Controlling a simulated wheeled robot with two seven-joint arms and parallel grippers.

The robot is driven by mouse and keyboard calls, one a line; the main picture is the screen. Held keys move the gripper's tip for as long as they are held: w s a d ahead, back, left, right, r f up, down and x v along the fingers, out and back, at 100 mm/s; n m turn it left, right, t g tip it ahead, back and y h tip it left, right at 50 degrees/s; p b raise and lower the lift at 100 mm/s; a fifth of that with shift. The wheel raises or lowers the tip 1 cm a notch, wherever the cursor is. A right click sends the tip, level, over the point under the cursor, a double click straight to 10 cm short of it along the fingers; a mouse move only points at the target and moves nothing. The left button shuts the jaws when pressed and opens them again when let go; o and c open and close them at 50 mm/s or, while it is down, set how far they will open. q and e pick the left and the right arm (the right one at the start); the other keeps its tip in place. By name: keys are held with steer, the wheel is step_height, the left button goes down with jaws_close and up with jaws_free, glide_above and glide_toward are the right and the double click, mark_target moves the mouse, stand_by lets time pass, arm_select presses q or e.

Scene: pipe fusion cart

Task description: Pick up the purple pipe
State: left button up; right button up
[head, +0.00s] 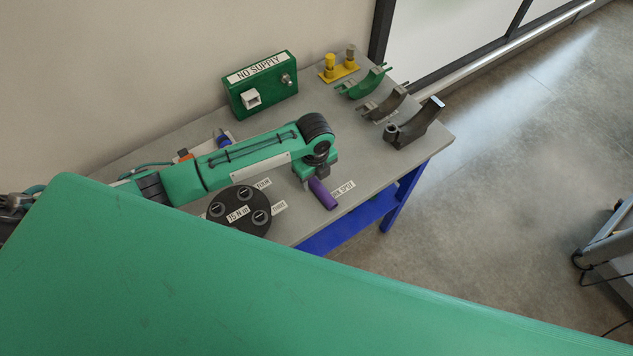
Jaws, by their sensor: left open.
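The purple pipe (323,194) lies on the grey table top, close to the table's front edge, beside a label that reads in part "SPOT". Its far end is hidden by my left gripper. My left gripper (311,178) is at that far end of the pipe, at the end of my green arm that reaches in from the left. It is open. The fingertips are small and partly hidden, so I cannot tell whether they touch the pipe or straddle it. My right gripper is not in view.
A black disc (239,211) with labels sits left of the pipe. A green "NO SUPPLY" box (262,88) stands at the back. Bare table lies right of the gripper.

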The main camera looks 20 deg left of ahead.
arm_select(q)
steer(key=shift+f, duration=1.2)
steer(key=shift+c, duration=0.7)
steer(key=c, duration=0.9)
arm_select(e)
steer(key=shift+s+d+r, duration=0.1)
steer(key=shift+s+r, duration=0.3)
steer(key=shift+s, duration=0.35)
arm_select(q)
steer(key=shift+c, duration=0.2)
